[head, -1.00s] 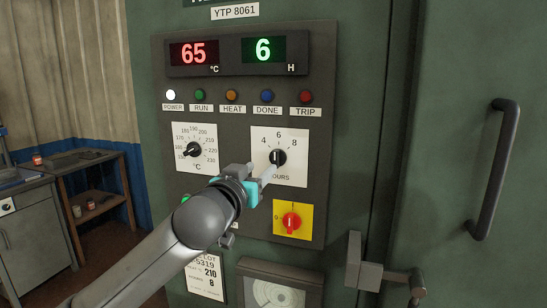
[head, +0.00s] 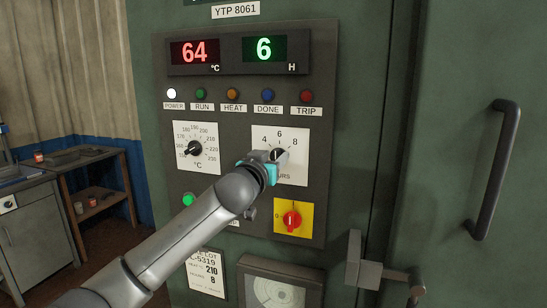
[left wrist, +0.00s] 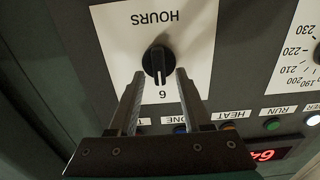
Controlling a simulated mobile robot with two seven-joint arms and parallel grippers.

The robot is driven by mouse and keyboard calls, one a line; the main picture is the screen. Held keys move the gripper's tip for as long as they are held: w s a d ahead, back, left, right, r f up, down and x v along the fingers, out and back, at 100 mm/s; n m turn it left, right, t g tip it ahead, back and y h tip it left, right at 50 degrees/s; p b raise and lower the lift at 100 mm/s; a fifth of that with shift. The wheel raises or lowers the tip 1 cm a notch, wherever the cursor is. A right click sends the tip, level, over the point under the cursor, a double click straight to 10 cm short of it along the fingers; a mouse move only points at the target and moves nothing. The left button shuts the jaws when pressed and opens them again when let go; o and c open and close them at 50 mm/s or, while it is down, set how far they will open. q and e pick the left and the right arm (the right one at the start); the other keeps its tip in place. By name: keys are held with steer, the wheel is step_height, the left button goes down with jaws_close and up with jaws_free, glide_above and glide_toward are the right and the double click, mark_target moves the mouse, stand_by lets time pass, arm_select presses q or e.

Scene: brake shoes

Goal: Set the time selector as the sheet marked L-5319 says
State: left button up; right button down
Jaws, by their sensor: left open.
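The time selector is a black knob on a white HOURS plate (head: 295,172) marked 4, 6 and 8. In the left wrist view the knob (left wrist: 158,62) has its pointer toward the 6. My left gripper (head: 275,157) is open in front of the plate, partly hiding the knob in the head view. In the left wrist view its fingers (left wrist: 160,72) stand on either side of the knob, with gaps. The sheet (head: 206,274) at lower left reads 5319, with 210 and 8; its first letter is hard to tell.
A temperature dial (head: 195,148) is left of the HOURS plate. A red switch (head: 291,221) on a yellow plate is just below. Displays (head: 238,50) read 64 °C and 6 H. A latch (head: 365,265) and door handle (head: 493,170) are to the right.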

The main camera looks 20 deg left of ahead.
arm_select(q)
steer(key=shift+c, duration=0.4)
jaws_close()
